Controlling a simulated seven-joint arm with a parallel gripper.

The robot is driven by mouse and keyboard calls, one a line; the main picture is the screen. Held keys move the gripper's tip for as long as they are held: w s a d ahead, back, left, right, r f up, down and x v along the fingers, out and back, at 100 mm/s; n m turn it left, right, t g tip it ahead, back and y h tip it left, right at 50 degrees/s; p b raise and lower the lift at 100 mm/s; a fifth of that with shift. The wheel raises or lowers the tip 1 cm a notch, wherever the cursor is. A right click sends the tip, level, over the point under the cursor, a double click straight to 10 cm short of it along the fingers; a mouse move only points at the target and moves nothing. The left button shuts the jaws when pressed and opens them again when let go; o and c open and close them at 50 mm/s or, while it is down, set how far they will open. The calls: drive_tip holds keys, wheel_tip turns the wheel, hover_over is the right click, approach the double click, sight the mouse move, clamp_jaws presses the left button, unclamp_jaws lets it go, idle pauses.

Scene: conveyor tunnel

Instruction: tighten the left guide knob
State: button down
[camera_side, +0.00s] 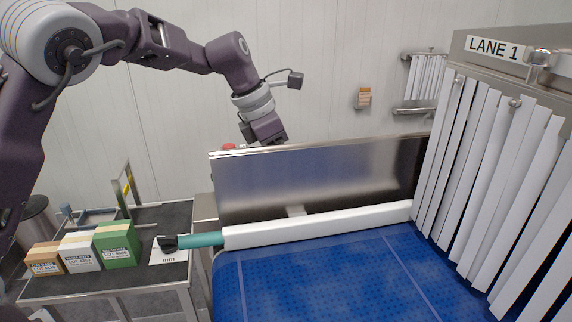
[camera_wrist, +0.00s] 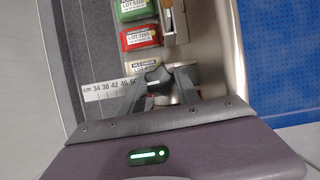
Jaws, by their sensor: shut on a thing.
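The left guide is an upright metal plate (camera_side: 315,180) with a white rail (camera_side: 320,226) along its foot, beside the blue belt. My gripper (camera_side: 268,132) is behind the plate's top edge in the side view, and its fingertips are hidden there. In the wrist view, the two fingers of my gripper (camera_wrist: 164,84) reach up to a dark lobed knob (camera_wrist: 156,73) and are shut on it. The knob stands beside a printed cm scale (camera_wrist: 108,89). Whether the knob is tight cannot be told.
The blue belt (camera_side: 320,280) is bare in front of the plate. White strip curtains (camera_side: 490,170) hang under the LANE 1 sign (camera_side: 494,48) at right. A side table holds a green carton (camera_side: 117,244) and other cartons. A teal rod (camera_side: 201,240) with a dark end lies at the rail's left end.

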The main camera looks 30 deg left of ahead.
drive_tip(key=shift+m, duration=0.3)
drive_tip(key=m+g, duration=0.1)
drive_tip(key=m, duration=0.1)
drive_tip(key=m+g+h, duration=0.1)
drive_tip(key=m, duration=0.2)
drive_tip(key=shift+w+a+m, duration=0.15)
drive_tip(key=shift+w+m, duration=0.05)
drive_tip(key=shift+m, duration=0.1)
drive_tip(key=m+g, duration=0.1)
drive_tip(key=m, duration=0.2)
drive_tip(key=shift+w+m+g, duration=0.1)
drive_tip(key=shift+m+g, duration=0.9)
drive_tip(key=shift+m, duration=1.2)
drive_tip(key=c, duration=0.9)
unclamp_jaws()
